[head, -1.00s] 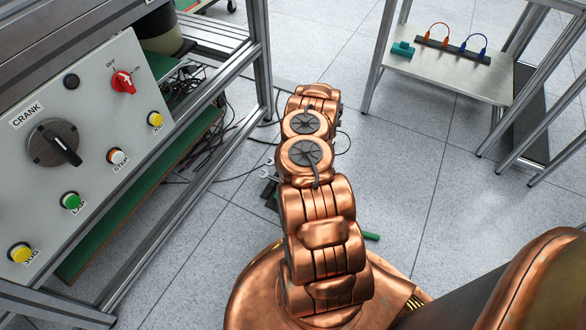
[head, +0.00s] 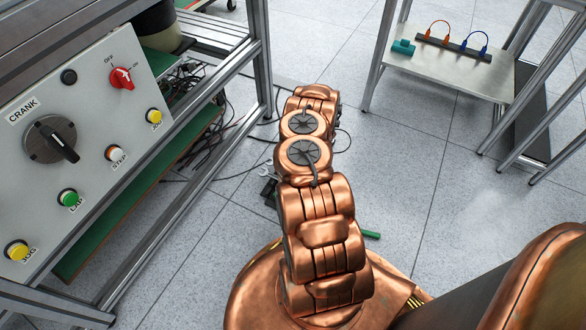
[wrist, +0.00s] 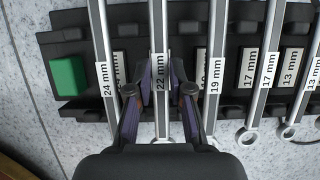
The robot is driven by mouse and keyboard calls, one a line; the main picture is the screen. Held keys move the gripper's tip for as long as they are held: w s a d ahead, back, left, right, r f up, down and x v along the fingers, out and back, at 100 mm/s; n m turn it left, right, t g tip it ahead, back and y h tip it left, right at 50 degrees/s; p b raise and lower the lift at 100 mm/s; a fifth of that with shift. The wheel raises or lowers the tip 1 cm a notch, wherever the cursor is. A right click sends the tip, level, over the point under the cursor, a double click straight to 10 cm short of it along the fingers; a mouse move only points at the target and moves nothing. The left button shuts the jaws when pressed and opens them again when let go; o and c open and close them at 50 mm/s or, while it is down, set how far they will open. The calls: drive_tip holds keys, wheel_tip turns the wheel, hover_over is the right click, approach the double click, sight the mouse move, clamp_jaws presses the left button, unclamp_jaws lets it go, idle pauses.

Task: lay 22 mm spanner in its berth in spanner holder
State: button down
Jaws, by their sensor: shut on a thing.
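In the wrist view the 22 mm spanner (wrist: 159,40) runs upright between the two fingers of my gripper (wrist: 160,95), which are shut on it at its label. The black spanner holder (wrist: 75,45) lies below, and the spanner is over or in the gap between the 24 mm spanner (wrist: 101,40) and the 19 mm spanner (wrist: 218,50). A label plate under it is partly covered. I cannot tell whether the spanner touches the holder. In the head view my arm hides the gripper; a bit of a spanner end (head: 265,172) shows beside it.
The 17 mm (wrist: 266,70) and 13 mm (wrist: 315,75) spanners lie to the right in the holder. A green block (wrist: 68,76) is at its left end. A control panel (head: 90,150) stands left; a shelf (head: 450,75) stands back right.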

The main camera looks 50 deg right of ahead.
drive_tip(key=c, duration=1)
unclamp_jaws()
drive_tip(key=shift+o, duration=0.2)
drive_tip(key=shift+r, duration=0.1)
drive_tip(key=v, duration=1.1)
drive_tip(key=shift+s+r, duration=0.25)
drive_tip(key=shift+r, duration=0.1)
drive_tip(key=shift+d, duration=0.1)
